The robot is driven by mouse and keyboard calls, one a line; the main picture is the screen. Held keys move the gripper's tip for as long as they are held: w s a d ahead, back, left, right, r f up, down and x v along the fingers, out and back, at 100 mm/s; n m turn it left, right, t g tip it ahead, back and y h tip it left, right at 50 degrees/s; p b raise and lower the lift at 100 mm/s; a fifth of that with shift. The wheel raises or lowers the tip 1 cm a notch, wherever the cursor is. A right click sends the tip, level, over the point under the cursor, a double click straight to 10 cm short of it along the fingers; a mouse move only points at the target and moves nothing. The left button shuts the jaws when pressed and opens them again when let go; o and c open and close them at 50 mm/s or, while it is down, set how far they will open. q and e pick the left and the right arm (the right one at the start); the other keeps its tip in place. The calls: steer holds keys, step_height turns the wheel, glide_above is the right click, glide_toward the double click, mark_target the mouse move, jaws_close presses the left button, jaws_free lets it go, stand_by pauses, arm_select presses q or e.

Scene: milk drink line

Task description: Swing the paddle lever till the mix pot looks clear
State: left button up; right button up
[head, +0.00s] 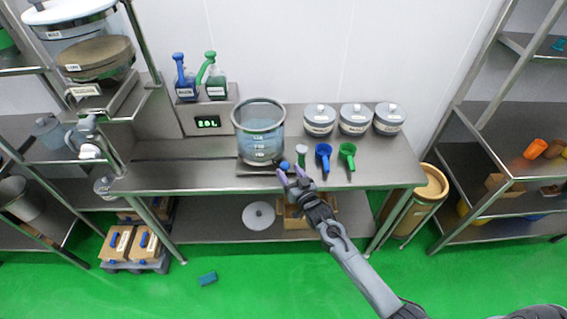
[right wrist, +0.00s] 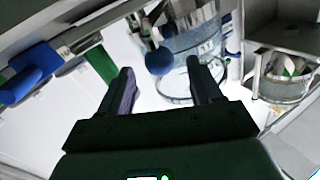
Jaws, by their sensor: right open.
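The mix pot (head: 259,142) is a clear cylinder with white level marks, standing on the bench. Its contents look pale blue; I cannot tell whether they are even throughout. It also shows in the right wrist view (right wrist: 190,40). The paddle lever's blue knob (head: 284,166) sits at the pot's lower right front. In the right wrist view the round blue knob (right wrist: 160,62) shows ahead, between the two fingers. My right gripper (head: 292,176) is open just in front of the knob, with nothing held. Contact is not clear. My left gripper is not in view.
A display (head: 208,123) and two bottles are at left. The bench front (head: 200,180) is clear left of the pot.

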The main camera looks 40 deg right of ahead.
steer(key=shift+b+x, duration=0.4)
steer(key=shift+x, duration=2.6)
jaws_close()
